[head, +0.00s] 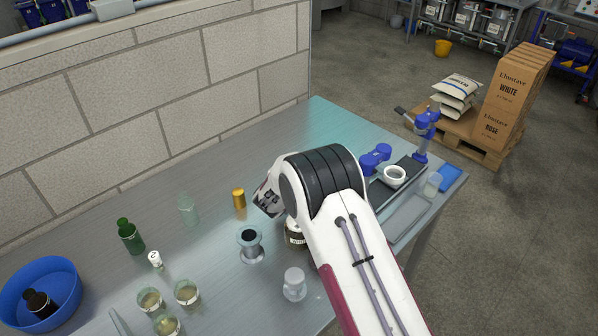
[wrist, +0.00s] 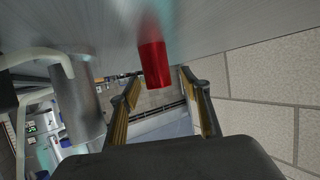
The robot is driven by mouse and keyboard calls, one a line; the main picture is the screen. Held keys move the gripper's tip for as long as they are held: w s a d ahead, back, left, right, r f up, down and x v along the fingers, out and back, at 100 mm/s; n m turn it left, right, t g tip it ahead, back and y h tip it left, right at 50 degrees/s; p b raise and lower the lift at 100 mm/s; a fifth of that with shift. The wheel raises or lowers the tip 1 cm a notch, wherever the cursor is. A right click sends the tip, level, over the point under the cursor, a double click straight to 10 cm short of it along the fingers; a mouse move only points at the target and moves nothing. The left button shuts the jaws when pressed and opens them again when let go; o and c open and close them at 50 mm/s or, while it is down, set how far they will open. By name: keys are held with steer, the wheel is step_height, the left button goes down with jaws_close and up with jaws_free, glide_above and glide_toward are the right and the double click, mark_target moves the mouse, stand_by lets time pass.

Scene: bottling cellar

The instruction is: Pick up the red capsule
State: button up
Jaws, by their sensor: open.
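The red capsule (wrist: 154,64) is a small glossy red cylinder at the upper middle of the wrist view, against the grey tabletop. It does not show in the head view, where my arm covers part of the table. My gripper (wrist: 159,77) is open in the wrist view. Its two fingers stand on either side of the capsule's near end, with a gap on each side. In the head view my gripper (head: 268,200) is low over the table and mostly hidden by my wrist.
A gold capsule (head: 239,198) stands left of my gripper. A grey spool-like piece (head: 250,245), a dark labelled jar (head: 295,238) and a clear stopper (head: 294,285) stand close by. Green bottle (head: 130,238), glasses and blue bowl (head: 68,283) are farther left. The block wall (head: 150,100) borders the table.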

stand_by(0.4)
steer(key=c, duration=0.8)
steer(key=shift+r, duration=0.15)
steer(key=shift+r, duration=4.85)
